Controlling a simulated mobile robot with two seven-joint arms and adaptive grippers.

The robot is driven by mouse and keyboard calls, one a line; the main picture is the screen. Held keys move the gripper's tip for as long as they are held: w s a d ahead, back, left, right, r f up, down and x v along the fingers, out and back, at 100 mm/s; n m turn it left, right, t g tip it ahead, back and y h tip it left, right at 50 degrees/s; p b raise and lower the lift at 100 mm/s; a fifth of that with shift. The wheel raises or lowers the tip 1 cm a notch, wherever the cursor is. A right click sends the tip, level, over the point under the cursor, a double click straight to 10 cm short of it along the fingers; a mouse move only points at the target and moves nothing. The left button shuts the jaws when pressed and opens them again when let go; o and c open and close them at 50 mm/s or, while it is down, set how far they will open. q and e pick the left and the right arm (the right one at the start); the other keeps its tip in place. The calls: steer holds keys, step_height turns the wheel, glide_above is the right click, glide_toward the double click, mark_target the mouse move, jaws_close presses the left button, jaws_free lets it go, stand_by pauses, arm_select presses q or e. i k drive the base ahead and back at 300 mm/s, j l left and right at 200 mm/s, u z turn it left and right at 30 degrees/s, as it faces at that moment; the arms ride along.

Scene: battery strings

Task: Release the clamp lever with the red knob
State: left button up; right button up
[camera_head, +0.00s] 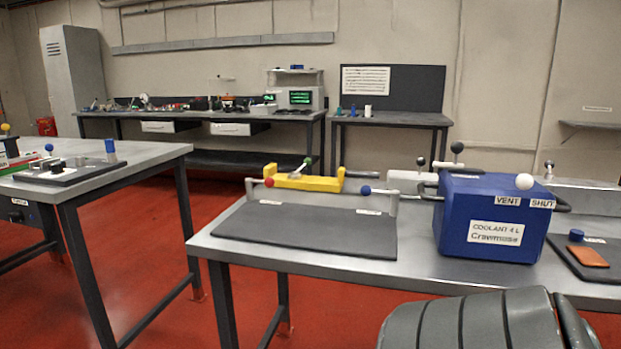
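The red knob (269,182) sits at the left end of a low grey rail at the back of a dark mat (310,232) on the metal table. The lever under it is too small to make out, so I cannot tell its position. A blue knob (366,190) sits near the right end of the same rail. Just behind the rail is a yellow block (303,179) with a short tilted lever ending in a green knob (308,160). Neither of my grippers is in view.
A blue coolant box (492,217) with a white knob (524,181) stands right of the mat. Black-knobbed levers (457,147) rise behind it. An orange flat piece (587,257) lies far right. A dark ribbed shape covers the bottom right. The mat's front is clear.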

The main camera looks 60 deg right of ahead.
mark_target(269, 182)
steer(key=z, duration=1.65)
steer(key=j+z, duration=0.15)
steer(key=k+j, duration=0.05)
steer(key=j, duration=0.05)
